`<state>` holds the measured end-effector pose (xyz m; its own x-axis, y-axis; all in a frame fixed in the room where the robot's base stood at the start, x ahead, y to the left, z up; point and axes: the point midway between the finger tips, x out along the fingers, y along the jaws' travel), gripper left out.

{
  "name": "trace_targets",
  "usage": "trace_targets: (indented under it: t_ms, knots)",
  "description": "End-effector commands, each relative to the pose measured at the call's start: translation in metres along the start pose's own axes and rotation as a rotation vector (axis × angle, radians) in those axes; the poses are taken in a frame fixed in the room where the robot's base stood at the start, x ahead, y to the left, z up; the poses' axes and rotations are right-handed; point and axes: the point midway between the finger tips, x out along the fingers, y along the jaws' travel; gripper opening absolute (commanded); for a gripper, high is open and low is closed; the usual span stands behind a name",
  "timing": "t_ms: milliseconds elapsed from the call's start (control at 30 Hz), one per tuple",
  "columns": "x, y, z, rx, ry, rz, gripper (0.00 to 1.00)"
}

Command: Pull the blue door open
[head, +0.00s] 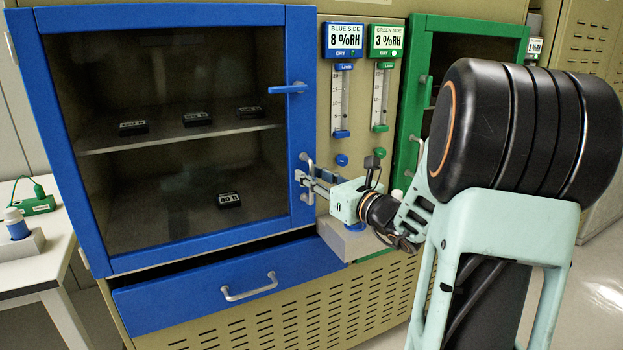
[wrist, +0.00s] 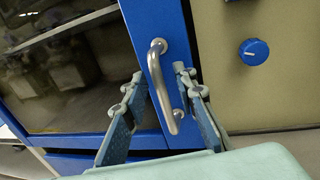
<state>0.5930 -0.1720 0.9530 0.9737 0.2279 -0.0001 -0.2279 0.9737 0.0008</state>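The blue door (head: 299,130) has a blue frame and a dark glass pane, and looks shut against the cabinet. Its metal bar handle (head: 308,163) is upright on the lower right of the frame. In the wrist view the handle (wrist: 165,88) stands between the two fingers of my gripper (wrist: 162,84). The fingers are spread, one on each side of the bar, with visible gaps. In the head view my gripper (head: 313,182) is at the handle, reaching in from the right. A blue lever (head: 288,89) sits higher on the door frame.
Below the door, a blue drawer (head: 230,291) stands slightly out. A green door (head: 418,100) is to the right, beyond gauges and a blue knob (wrist: 254,52). A white table (head: 38,262) stands at the left. Small black boxes sit on shelves behind the glass.

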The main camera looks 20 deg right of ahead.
Motion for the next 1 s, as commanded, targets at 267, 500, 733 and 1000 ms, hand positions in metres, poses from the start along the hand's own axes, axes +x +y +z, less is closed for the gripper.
trace_targets:
  t_ms: [267,500,733,1000]
  knots:
    - [0.0032,0.0005,0.0002,0.0,0.0,0.001,0.26]
    - [0.0029,0.0003,0.0002,-0.001,0.0,0.0,0.04]
    - [0.0028,0.0003,0.0002,-0.001,0.0,0.001,0.0]
    - [0.0024,0.0003,0.0001,-0.001,0.0,0.0,0.0]
